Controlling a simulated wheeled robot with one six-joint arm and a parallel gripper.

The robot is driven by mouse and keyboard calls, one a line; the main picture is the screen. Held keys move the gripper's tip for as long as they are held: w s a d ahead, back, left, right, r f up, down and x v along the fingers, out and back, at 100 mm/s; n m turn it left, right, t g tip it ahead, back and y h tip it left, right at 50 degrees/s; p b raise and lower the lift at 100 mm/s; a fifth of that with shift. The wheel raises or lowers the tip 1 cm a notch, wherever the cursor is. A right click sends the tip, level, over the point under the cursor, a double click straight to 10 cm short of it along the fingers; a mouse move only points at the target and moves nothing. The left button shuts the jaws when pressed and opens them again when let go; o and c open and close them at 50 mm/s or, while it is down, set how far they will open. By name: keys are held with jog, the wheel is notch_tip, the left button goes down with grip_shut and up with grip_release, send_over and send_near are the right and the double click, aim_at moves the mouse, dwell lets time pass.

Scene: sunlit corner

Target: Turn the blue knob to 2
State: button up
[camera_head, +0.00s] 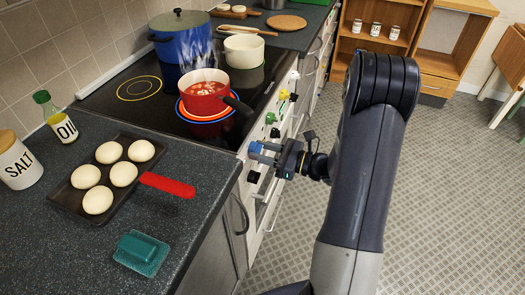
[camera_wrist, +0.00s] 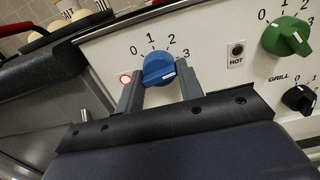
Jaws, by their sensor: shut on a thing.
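The blue knob (camera_wrist: 158,68) is on the white stove front, with the numerals 0, 1, 2 and 3 in an arc above it. A pale mark shows on its lower right part, on the side towards the 3; the exact setting is hard to read. My gripper (camera_wrist: 155,82) is shut on the knob, one finger on its left and one on its right.
A small red lamp (camera_wrist: 126,79) is lit left of the knob. A green knob (camera_wrist: 287,36) and a black grill knob (camera_wrist: 300,98) are to the right. A steaming red pot (camera_head: 203,98) stands on a glowing ring, its dark handle towards the front edge. Floor (camera_head: 440,180) is clear.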

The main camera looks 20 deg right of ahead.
jog(key=shift+f+b, duration=0.1)
jog(key=shift+b, duration=0.2)
jog(key=shift+f+n+b, duration=0.15)
jog(key=shift+n+b, duration=0.85)
jog(key=shift+b, duration=0.1)
jog(key=n+b, duration=0.2)
jog(key=shift+b, duration=0.35)
jog(key=n+b, duration=0.3)
jog(key=shift+r+n+b, duration=0.2)
jog(key=shift+n+b, duration=0.2)
jog(key=o, duration=1)
